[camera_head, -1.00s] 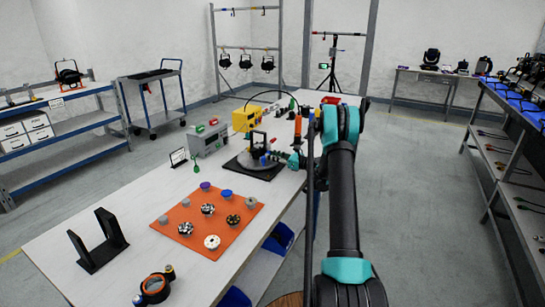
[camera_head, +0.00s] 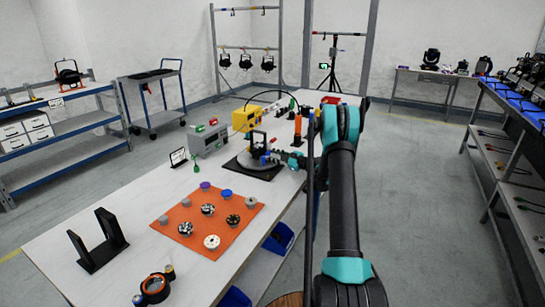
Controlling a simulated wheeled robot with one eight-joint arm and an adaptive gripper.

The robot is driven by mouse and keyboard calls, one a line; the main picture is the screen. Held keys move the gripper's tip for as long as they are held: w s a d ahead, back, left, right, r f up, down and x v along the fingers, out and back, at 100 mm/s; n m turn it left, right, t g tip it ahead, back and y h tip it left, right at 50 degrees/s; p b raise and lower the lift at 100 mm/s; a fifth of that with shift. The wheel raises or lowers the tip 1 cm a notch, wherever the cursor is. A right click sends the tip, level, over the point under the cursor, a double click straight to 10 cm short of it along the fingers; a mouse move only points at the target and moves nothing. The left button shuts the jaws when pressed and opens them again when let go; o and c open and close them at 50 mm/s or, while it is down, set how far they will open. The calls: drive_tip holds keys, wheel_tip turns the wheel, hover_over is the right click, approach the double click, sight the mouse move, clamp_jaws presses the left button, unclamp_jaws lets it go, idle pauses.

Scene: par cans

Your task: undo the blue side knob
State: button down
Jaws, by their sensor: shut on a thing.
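A dark fixture with an upright yoke (camera_head: 257,142) stands on a round grey plate over a black square mat (camera_head: 262,174) on the long white table. The blue side knob (camera_head: 265,160) sits low on the fixture's right side. My gripper (camera_head: 274,157) reaches in from the right, its teal wrist just right of the knob. Its fingers are small and dark here. They are shut at the knob, and the exact finger contact is too small to make out.
A grey box (camera_head: 208,140) and a yellow box (camera_head: 245,118) stand behind and left of the fixture. An orange mat (camera_head: 190,228) with several knobs and round parts lies nearer. An orange-topped post (camera_head: 297,126) stands behind my gripper. A black U-bracket (camera_head: 98,243) stands at the front left.

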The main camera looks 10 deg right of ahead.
idle(0.5)
drive_tip(key=c, duration=1.2)
unclamp_jaws()
